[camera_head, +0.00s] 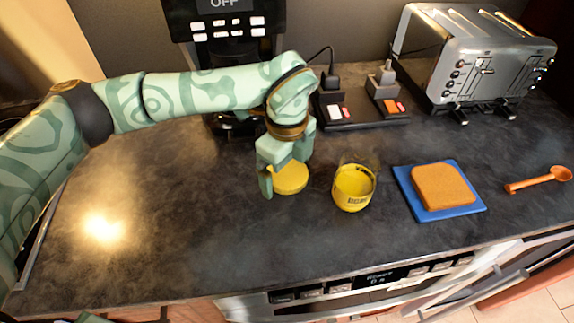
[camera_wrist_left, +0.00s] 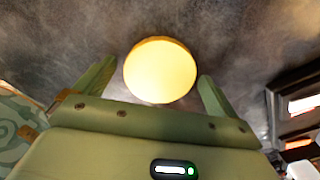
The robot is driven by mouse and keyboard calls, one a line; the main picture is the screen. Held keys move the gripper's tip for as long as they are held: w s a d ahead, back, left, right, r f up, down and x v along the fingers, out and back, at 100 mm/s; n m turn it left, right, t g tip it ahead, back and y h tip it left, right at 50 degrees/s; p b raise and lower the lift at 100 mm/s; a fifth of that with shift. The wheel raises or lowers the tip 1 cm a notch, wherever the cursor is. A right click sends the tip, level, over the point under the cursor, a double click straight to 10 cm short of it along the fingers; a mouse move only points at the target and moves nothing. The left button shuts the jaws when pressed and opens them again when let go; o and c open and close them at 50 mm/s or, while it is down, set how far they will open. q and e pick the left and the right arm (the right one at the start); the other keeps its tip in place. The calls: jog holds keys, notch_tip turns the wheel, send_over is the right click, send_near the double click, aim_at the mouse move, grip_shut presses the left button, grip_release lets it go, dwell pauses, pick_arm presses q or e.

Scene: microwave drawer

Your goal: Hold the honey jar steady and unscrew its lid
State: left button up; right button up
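The honey jar (camera_head: 353,190) stands upright on the counter in the head view, yellow with a dark label, its top looking open and see-through. A round yellow lid (camera_head: 291,180) is apart from it, to its left. My left gripper (camera_head: 284,176) is over the lid, pointing down. In the left wrist view the lid (camera_wrist_left: 160,72) sits between the two spread fingers, with a gap on each side. I cannot tell for sure whether the lid lies flat on the counter.
A blue board (camera_head: 476,208) with a bread slice (camera_head: 443,186) lies right of the jar, and an orange spoon (camera_head: 538,180) farther right. A toaster (camera_head: 478,62), a plug strip (camera_head: 365,108) and a coffee machine (camera_head: 228,30) stand behind. The counter's front left (camera_head: 180,235) is clear.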

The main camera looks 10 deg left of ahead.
aim_at(287, 172)
pick_arm(q)
jog(key=shift+r, duration=0.1)
notch_tip(287, 172, up, 12)
jog(key=p, duration=0.2)
jog(key=shift+p, duration=0.4)
dwell(0.9)
